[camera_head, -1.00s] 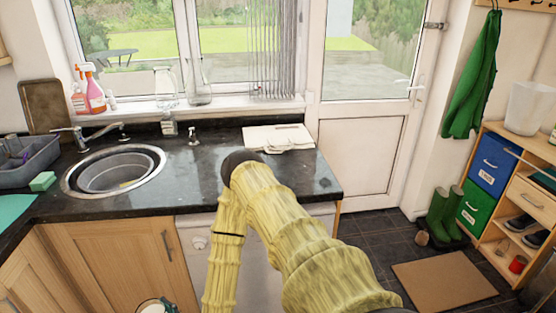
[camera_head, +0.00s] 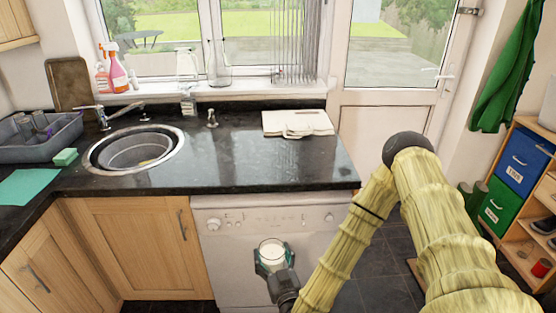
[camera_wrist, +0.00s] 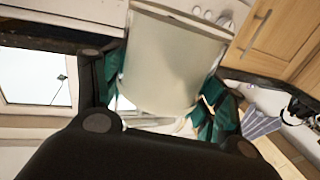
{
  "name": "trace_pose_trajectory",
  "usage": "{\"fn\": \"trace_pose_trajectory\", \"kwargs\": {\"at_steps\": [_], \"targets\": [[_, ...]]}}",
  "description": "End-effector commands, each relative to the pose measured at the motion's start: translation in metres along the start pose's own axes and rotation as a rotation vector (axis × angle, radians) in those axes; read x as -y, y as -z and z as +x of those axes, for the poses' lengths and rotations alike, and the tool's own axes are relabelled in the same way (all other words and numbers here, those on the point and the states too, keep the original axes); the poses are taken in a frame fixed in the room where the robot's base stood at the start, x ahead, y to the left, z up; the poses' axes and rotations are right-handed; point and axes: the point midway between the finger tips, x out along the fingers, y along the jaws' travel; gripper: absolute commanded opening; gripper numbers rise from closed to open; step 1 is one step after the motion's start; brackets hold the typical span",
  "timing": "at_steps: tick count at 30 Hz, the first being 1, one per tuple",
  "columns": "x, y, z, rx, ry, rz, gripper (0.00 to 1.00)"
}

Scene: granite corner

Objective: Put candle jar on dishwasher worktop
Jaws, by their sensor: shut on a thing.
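The candle jar (camera_head: 271,250), a glass with white contents, is held in my gripper (camera_head: 272,263) in front of the dishwasher (camera_head: 235,222), below the worktop's edge. In the wrist view the jar (camera_wrist: 172,60) fills the middle, with the green fingers of my gripper (camera_wrist: 170,100) on both sides of it. The dark worktop (camera_head: 255,163) above the dishwasher is bare across its front and middle.
A white board (camera_head: 297,122) with a handled item on it lies at the back right of the worktop. A sink (camera_head: 137,150), a green sponge (camera_head: 65,157) and a grey dish rack (camera_head: 40,145) are to the left. A soap dispenser (camera_head: 212,119) stands behind.

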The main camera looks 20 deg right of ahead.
Motion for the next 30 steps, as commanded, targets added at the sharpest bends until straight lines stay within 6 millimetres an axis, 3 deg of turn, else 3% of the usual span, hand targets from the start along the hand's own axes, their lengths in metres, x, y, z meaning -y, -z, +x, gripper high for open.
{"fn": "trace_pose_trajectory", "kwargs": {"at_steps": [3,12,21,30], "targets": [[-0.007,0.014,0.025,-0.008,-0.027,-0.001,0.35],[-0.030,0.057,0.073,-0.008,-0.110,-0.001,0.35],[-0.057,0.106,0.109,-0.008,-0.208,-0.003,0.35],[-0.084,0.160,0.132,-0.008,-0.314,-0.003,0.35]]}}
